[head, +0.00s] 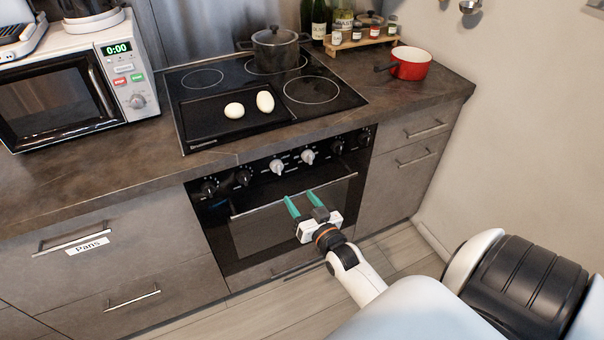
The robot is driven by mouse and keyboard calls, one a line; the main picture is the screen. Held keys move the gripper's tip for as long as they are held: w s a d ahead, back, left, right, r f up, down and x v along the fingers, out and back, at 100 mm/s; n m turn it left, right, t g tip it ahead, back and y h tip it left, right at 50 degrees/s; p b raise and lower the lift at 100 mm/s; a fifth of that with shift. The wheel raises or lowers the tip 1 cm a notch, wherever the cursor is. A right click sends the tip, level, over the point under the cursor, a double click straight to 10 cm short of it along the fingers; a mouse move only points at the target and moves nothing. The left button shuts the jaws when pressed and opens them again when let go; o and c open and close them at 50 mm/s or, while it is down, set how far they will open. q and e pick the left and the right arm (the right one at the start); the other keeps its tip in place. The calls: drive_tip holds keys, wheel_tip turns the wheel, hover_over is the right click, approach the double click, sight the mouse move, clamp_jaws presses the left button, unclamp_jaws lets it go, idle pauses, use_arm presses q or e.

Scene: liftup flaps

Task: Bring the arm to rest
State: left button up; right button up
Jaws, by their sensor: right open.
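My right gripper (306,204) is in front of the oven, near the oven door's handle bar. Its two teal fingers are apart, with nothing between them. I cannot tell whether a finger touches the handle. My right arm (358,276) comes in from the lower right. The oven door (262,232) looks shut. My left gripper is not in view.
The cooktop (335,98) holds a grey pot (276,50) and two white egg-like objects (265,101). A microwave (60,98) stands on the counter at left, a red pan (411,64) at right. The floor (290,312) before the oven looks clear.

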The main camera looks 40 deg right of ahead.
idle(0.3)
drive_tip(key=s+a+f+n+g+y+p, duration=0.1)
drive_tip(key=s+a+f+g, duration=0.3)
drive_tip(key=f, duration=0.5)
drive_tip(key=s+a+f+n+g+y, duration=0.1)
drive_tip(key=s+a+f+g, duration=0.1)
drive_tip(key=s+f, duration=0.6)
drive_tip(key=s+a+f+n+g+y+p, duration=0.1)
drive_tip(key=s+a+f+g, duration=0.15)
drive_tip(key=f, duration=0.85)
drive_tip(key=s+a+f+n+g, duration=0.2)
drive_tip(key=s+f+g, duration=0.2)
drive_tip(key=s, duration=0.9)
drive_tip(key=s+a+f+n+g, duration=0.1)
drive_tip(key=s+f+g, duration=0.3)
drive_tip(key=s+f, duration=0.4)
drive_tip(key=s, duration=0.5)
drive_tip(key=shift+s+a+f+n, duration=0.15)
drive_tip(key=shift+a+f+n, duration=0.05)
drive_tip(key=shift+a+n, duration=0.2)
